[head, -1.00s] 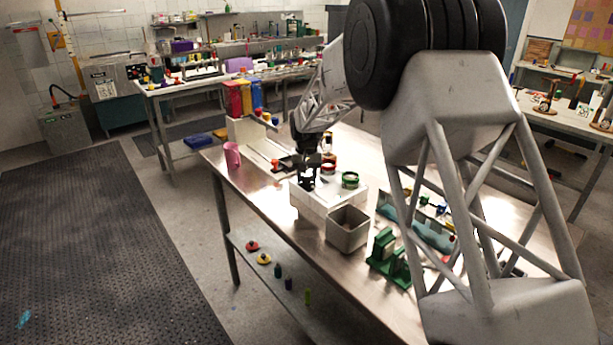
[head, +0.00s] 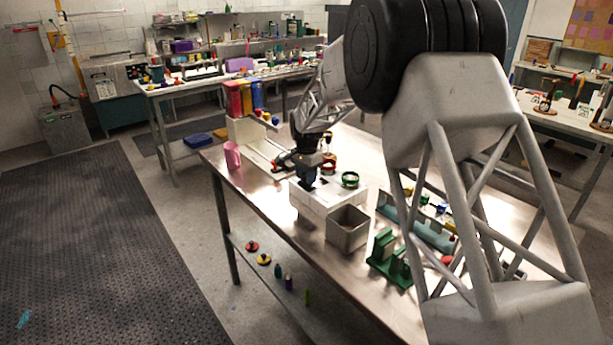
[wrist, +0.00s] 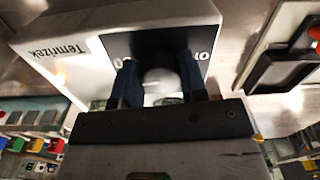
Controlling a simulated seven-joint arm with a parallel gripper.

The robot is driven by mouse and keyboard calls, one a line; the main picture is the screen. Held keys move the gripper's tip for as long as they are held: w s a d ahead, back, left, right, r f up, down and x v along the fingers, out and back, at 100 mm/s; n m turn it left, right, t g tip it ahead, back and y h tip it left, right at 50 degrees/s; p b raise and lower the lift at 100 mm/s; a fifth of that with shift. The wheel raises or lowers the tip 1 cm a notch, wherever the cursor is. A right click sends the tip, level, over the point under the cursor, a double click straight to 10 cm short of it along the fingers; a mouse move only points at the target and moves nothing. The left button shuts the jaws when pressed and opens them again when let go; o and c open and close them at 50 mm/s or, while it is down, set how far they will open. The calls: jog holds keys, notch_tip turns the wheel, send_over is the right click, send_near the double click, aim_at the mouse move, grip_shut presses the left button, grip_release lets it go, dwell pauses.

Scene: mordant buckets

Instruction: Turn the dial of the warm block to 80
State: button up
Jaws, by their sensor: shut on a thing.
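The warm block (head: 330,200) is a white box on the steel table, with its dark panel (wrist: 118,45) and printed lettering in the wrist view. My gripper (head: 308,184) is at the left part of the block. In the wrist view my gripper (wrist: 159,82) has its two dark fingers on either side of a pale round dial (wrist: 158,77), shut on it. The fingers and the gripper body hide much of the dial. I cannot read its setting or any scale marks.
A green ring (head: 350,179) sits on the block's top. An open grey bin (head: 347,229) stands in front of it, with green stands (head: 389,257) to the right. A pink cup (head: 232,156) is near the table's left edge.

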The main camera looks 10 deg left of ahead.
jog(key=shift+m, duration=0.5)
jog(key=o, duration=0.9)
jog(key=shift+r, duration=0.1)
jog(key=shift+r, duration=3.85)
